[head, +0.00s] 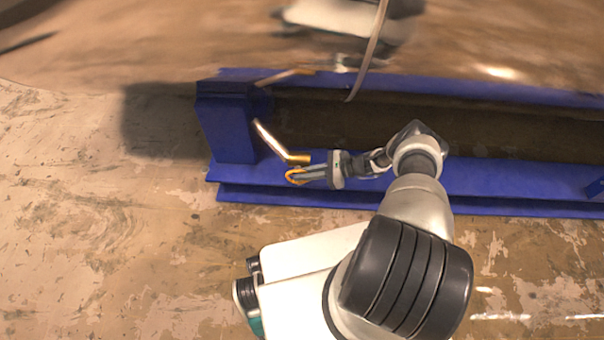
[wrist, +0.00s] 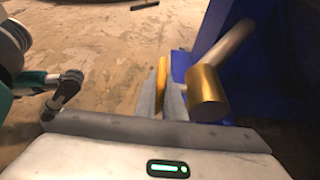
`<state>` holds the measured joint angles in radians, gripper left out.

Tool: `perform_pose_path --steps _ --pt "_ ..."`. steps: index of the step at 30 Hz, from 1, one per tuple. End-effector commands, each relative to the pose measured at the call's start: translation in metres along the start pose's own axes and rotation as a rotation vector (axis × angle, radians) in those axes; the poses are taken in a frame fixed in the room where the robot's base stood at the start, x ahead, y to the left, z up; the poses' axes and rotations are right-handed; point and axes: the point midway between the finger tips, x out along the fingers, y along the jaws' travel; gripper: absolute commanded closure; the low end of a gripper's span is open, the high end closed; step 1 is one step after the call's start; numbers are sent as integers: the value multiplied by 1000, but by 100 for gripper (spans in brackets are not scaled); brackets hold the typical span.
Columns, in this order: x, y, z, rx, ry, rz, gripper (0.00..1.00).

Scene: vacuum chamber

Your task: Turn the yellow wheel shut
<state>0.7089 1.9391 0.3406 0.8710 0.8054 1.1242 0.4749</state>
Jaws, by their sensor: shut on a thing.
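The yellow wheel (head: 292,175) shows in the head view only as a thin curved rim at the tip of my gripper (head: 308,175). In the wrist view a yellow strip of the wheel (wrist: 161,74) stands between the two grey fingers of my gripper (wrist: 163,90), which are shut on it. A brass cylinder (head: 299,159) on a bent silver pipe (head: 270,139) sits beside the wheel. In the wrist view the brass cylinder (wrist: 207,92) is close to the right of the fingers. Most of the wheel is hidden.
A blue steel frame (head: 227,128) with a thick post stands behind and around the pipe. A large reflective curved metal surface (head: 130,45) spans the top of the head view. The worn floor (head: 100,240) to the left and front is clear.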

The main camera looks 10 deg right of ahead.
Motion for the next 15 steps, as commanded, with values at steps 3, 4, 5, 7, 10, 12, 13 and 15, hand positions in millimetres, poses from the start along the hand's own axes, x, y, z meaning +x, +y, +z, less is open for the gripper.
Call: perform_pose_path --steps 3,4,5,7,10,12,13,15 --pt "0 -1 -1 0 -29 -3 100" --pt "0 0 -1 0 -35 -3 100" --pt "0 0 -1 0 -39 -2 100" --pt "0 -1 -2 0 -46 -3 100" --pt "0 -1 -1 0 -51 -2 100" --pt "0 0 -1 0 -52 -1 100" --pt "0 0 -1 0 -52 -1 100" --pt "0 0 -1 0 -52 -1 100"
